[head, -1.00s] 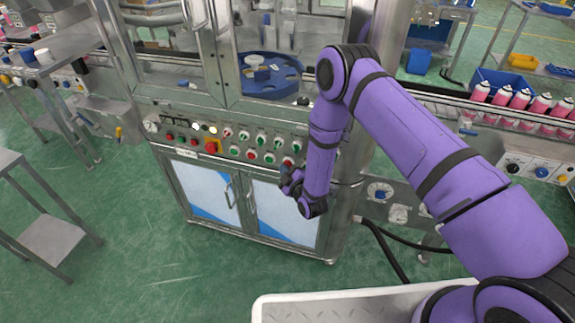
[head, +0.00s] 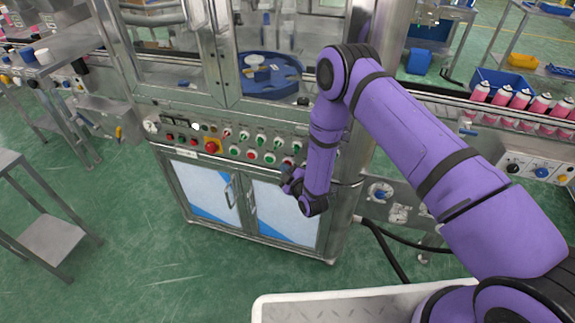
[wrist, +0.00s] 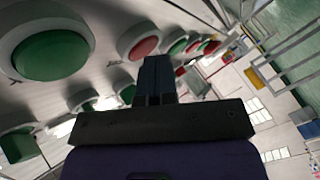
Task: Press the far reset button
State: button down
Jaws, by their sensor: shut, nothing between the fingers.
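The machine's sloped control panel (head: 178,128) carries rows of green and red round buttons, several small knobs and a red emergency stop (head: 211,147). I cannot read which button is the far reset button. My gripper (head: 288,180) is at the panel's right end, close to its lower edge, and partly hidden by my own wrist. In the wrist view, my gripper (wrist: 156,68) is shut and empty, its fingers pointing along the panel. A large green button (wrist: 50,54) is at the left, and a red button (wrist: 142,45) appears just beyond the fingertips. I cannot tell whether they touch.
Cabinet doors (head: 205,190) are below the panel, and a blue turntable (head: 275,82) is behind the machine's glass. A conveyor with pink cans (head: 520,98) runs at the right. A grey stand (head: 50,240) is on the left. Green floor is open in front of the cabinet.

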dwell(0.4)
jog(key=shift+s+a, duration=0.25)
jog(key=shift+s, duration=0.5)
jog(key=shift+s+a, duration=0.3)
jog(key=shift+s, duration=0.5)
jog(key=shift+s+a, duration=0.25)
jog(key=shift+s, duration=0.5)
jog(key=shift+s+a, duration=0.3)
jog(key=shift+s, duration=0.5)
